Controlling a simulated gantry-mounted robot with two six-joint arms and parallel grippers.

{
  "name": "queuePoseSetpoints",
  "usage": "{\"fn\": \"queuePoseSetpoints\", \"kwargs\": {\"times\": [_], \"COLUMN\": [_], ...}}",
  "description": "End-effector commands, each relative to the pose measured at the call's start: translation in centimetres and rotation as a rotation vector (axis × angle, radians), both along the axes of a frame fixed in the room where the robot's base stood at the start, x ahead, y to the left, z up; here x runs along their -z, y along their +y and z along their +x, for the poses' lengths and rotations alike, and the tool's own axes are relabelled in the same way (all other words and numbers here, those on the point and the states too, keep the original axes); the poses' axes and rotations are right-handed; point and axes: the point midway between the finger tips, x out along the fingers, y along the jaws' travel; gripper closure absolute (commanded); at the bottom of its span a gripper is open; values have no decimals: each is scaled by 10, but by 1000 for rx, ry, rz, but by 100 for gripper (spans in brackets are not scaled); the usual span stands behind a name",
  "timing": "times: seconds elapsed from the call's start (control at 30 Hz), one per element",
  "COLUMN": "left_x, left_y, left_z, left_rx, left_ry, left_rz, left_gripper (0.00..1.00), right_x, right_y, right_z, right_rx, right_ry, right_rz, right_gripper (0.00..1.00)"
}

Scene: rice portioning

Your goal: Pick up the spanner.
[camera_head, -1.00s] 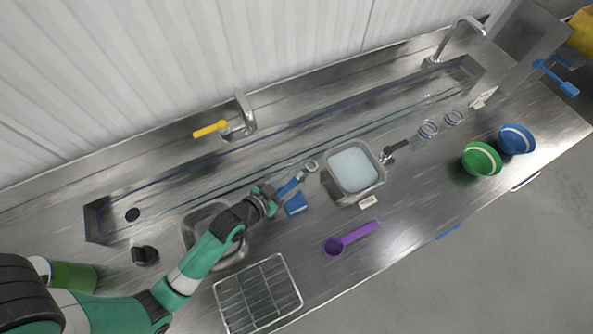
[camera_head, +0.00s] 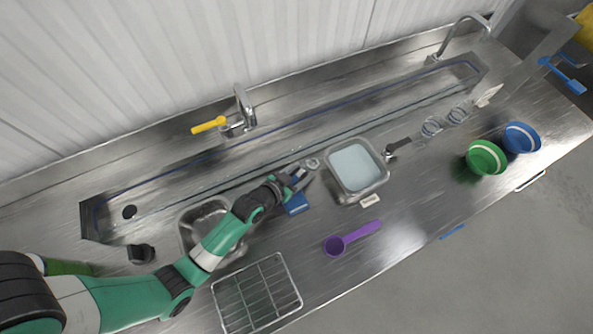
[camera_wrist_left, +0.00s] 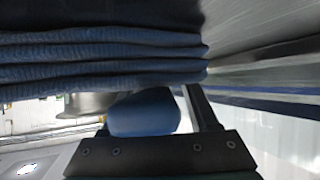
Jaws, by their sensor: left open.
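The spanner has a blue handle and a silver head (camera_head: 313,163), lying on the steel counter left of the water-filled tub. My left gripper (camera_head: 300,179) is open over its handle, which it mostly hides in the head view. In the left wrist view a rounded blue shape (camera_wrist_left: 145,113), seemingly the handle, shows by the gripper's dark finger (camera_wrist_left: 200,105). I cannot tell whether the finger touches it. My right gripper is not in view.
A folded blue cloth (camera_head: 297,205) lies just below the gripper and looms large in the wrist view (camera_wrist_left: 100,55). The tub (camera_head: 382,178) stands close right. A purple scoop (camera_head: 350,238), wire rack (camera_head: 257,292) and steel pan (camera_head: 190,215) are nearby.

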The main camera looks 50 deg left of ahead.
Motion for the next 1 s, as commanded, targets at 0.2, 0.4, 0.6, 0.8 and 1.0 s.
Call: {"fn": "queuePoseSetpoints", "kwargs": {"times": [0.2, 0.4, 0.6, 0.8, 1.0], "left_x": [-1, -1, -1, -1, -10], "left_y": [0, 0, 0, 0, 0], "left_z": [0, 0, 0, 0, 0], "left_rx": [0, 0, 0, 0, 0], "left_ry": [0, 0, 0, -1, -2], "left_rz": [0, 0, 0, 0, 0], "left_gripper": [62, 98, 100, 100, 100], "right_x": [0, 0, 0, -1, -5], "right_y": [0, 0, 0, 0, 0], "right_z": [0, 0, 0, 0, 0], "right_rx": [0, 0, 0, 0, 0], "right_ry": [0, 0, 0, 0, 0], "right_rz": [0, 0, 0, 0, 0], "right_gripper": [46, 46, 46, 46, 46]}}
